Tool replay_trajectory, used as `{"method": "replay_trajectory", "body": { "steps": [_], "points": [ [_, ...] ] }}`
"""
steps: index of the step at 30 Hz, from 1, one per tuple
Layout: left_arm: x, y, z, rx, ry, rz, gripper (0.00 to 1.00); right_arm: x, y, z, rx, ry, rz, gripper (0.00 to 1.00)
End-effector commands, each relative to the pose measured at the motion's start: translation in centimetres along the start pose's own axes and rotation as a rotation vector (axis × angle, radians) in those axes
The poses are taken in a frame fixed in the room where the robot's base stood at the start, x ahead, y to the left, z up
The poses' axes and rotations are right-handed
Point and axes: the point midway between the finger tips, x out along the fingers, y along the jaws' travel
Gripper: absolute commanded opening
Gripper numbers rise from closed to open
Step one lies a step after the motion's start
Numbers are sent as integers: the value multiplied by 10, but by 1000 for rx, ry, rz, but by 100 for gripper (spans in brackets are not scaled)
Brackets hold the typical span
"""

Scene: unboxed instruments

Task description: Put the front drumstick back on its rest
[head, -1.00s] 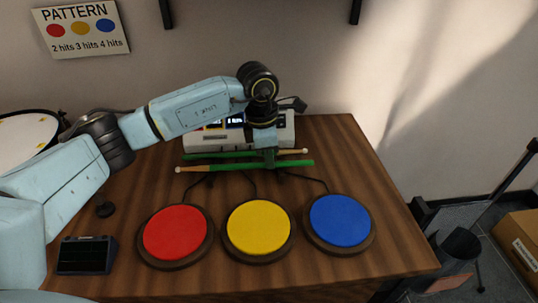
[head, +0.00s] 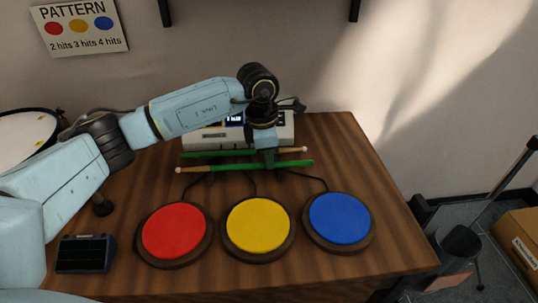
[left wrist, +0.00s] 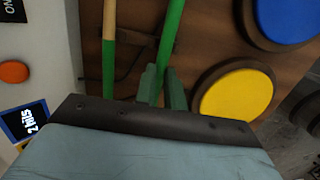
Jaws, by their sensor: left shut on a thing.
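The front drumstick (head: 230,168) is green with a pale wooden end at the left. It lies roughly level across the back middle of the table, behind the pads. My left gripper (head: 269,161) points down and is shut on it, right of its middle. In the left wrist view the green shaft (left wrist: 171,35) runs between the gripper's fingers (left wrist: 161,88). The back drumstick (head: 215,154) is green with a pale end at the right and lies apart, just behind and nearly parallel. I cannot make out the rest under the sticks. My right gripper is not in view.
Red (head: 174,230), yellow (head: 258,225) and blue (head: 339,218) pads stand in front of the sticks, with cables running back. A pale module (head: 283,133) with a screen is behind. A small dark box (head: 84,254) sits front left. Bare table lies at right.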

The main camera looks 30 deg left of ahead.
Motion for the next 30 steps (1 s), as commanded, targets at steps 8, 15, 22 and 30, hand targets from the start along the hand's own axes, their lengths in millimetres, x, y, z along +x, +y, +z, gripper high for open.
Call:
{"method": "replay_trajectory", "body": {
  "steps": [8, 15, 22, 30],
  "points": [
    [9, 0, -1, 0, 0, 0, 0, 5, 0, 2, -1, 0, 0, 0],
    [9, 0, -1, 0, 0, 0, 0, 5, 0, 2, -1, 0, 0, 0],
    [9, 0, -1, 0, 0, 0, 36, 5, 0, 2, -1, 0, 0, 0],
    [9, 0, -1, 0, 0, 0, 36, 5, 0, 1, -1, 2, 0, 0]
  ]
}}
